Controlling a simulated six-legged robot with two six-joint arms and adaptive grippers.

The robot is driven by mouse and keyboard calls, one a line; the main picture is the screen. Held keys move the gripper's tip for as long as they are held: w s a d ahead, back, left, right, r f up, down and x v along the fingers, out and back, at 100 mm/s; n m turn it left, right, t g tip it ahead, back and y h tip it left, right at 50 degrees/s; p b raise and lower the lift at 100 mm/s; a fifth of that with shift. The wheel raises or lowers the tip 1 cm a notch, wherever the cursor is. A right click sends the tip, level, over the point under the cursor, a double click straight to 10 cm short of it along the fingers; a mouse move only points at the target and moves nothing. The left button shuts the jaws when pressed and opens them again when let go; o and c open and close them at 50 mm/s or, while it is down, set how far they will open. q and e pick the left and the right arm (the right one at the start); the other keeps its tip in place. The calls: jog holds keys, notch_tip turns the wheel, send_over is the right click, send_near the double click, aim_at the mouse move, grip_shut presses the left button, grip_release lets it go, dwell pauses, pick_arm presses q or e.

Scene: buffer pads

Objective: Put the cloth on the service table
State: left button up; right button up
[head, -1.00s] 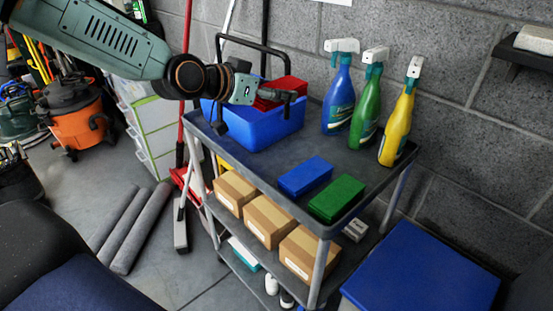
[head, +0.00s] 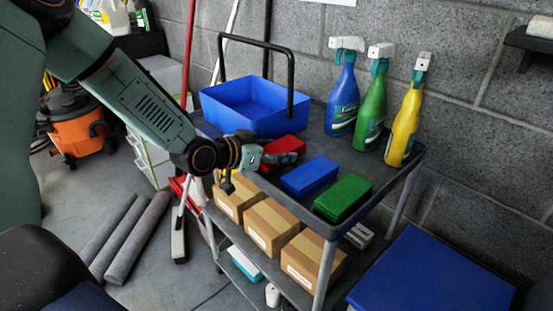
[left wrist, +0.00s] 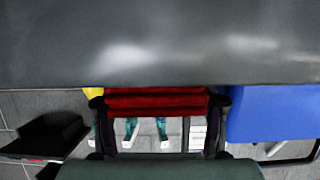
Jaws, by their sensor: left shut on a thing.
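The red cloth (head: 284,145), a folded block, is at the left end of a row with a blue block (head: 309,176) and a green block (head: 343,197) on the service table (head: 300,209). My left gripper (head: 283,158) is shut on the red cloth. In the left wrist view the red cloth (left wrist: 157,103) sits between the two fingers, close to the grey tabletop (left wrist: 150,45). I cannot tell whether it touches the top. My right gripper is not in view.
A blue basket (head: 255,108) with a black handle stands behind the red cloth. Blue (head: 341,98), green (head: 371,110) and yellow (head: 403,118) spray bottles stand along the back right. Cardboard boxes (head: 271,228) fill the shelf below. A blue-topped surface (head: 435,275) is at the right.

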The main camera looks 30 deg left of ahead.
pick_arm(q)
jog(key=shift+f, duration=0.8)
jog(key=shift+w, duration=0.15)
jog(key=shift+f, duration=0.15)
jog(key=o, duration=0.7)
jog(key=shift+o, duration=0.7)
